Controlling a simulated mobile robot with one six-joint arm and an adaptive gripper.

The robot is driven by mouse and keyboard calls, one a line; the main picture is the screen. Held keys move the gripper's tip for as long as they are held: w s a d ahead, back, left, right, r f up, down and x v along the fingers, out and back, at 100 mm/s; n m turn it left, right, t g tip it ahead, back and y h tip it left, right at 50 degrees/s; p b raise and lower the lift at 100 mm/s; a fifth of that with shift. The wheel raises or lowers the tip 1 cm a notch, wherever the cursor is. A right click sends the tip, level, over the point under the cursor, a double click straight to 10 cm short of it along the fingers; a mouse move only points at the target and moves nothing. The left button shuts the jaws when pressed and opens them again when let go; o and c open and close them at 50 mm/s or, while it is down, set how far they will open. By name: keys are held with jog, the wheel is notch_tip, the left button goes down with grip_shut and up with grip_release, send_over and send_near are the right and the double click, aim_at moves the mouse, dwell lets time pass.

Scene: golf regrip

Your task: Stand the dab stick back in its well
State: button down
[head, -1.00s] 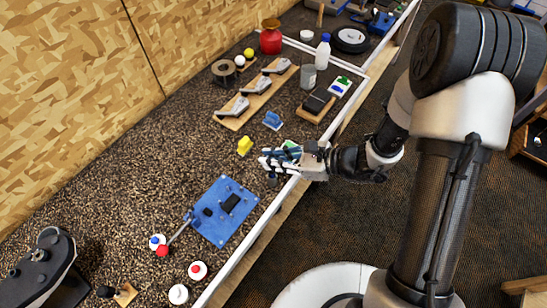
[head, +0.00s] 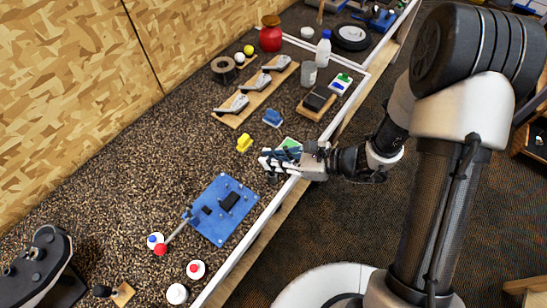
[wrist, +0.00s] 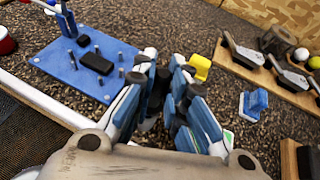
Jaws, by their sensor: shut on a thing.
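My gripper (head: 268,162) is low over the front of the bench, near the white edge strip. In the wrist view its blue-padded fingers (wrist: 160,82) are closed together on a thin piece, taken to be the dab stick, which the fingers mostly hide. A small dark cup-like piece (head: 271,178) shows just below the fingertips in the head view; it may be the well, but I cannot tell whether the stick is in it or above it.
A blue fixture plate (head: 238,222) with black blocks and pins lies left of my gripper. A yellow block (head: 244,143) and a blue block (head: 272,118) stand behind it. A wooden rack (head: 232,119) with club heads lies farther back.

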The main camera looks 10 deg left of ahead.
jog(key=c, duration=1.5)
grip_release()
jog(key=shift+c, duration=0.2)
jog(key=shift+r+p, duration=2.95)
jog(key=shift+r, duration=1.05)
